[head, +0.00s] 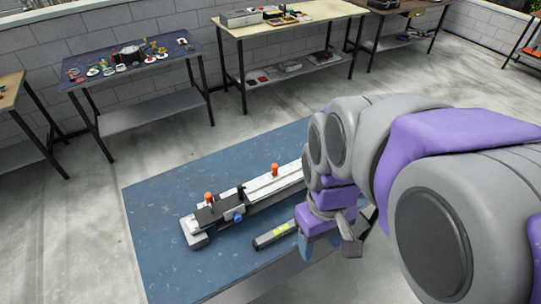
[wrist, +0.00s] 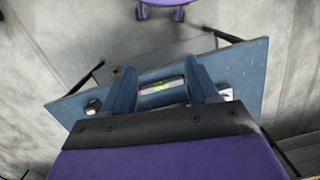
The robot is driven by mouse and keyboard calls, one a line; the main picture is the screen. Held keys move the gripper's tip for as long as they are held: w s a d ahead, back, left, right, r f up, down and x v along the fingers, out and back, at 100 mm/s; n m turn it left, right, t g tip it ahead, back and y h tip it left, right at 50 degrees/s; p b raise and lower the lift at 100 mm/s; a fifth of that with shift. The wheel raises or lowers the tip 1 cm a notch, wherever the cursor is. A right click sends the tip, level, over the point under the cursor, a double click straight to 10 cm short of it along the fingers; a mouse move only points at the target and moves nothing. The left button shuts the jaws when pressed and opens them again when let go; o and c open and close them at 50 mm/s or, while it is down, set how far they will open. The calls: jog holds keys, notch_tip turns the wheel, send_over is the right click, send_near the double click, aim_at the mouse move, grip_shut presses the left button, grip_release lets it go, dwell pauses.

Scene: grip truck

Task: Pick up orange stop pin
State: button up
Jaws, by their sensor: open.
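Two upright orange pins stand on the long silver-and-black rail device (head: 255,190) on the blue table. One orange pin (head: 209,197) is near its left end by a black block; the other orange pin (head: 275,169) is further right. I cannot tell which is the stop pin. My gripper (head: 328,243) hangs to the right of both pins, near the table's front edge, apart from them. No pin shows clearly there.
A dark bar with yellow-green marks (head: 274,235) lies on the blue table (head: 160,255) in front of the rail device. The table's left part is bare. Benches with tools (head: 130,60) stand along the back wall, with open floor between.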

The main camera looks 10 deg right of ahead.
jog(key=w+r+n, duration=0.1)
jog(key=w+n, duration=0.4)
jog(key=w, duration=1.1)
jog(key=n+t+p, duration=0.2)
jog(key=n, duration=1.4)
send_over(275, 165)
notch_tip(275, 165, down, 16)
notch_tip(275, 165, down, 11)
jog(key=shift+w+d+f+b, duration=0.1)
jog(key=shift+f+b, duration=0.1)
jog(key=shift+b, duration=0.7)
jog(key=f+b, duration=0.1)
jog(key=f, duration=0.4)
jog(key=shift+a+f, duration=0.15)
jog(key=shift+a, duration=0.05)
jog(key=shift+s, duration=0.2)
jog(key=shift+c, duration=0.4)
grip_shut()
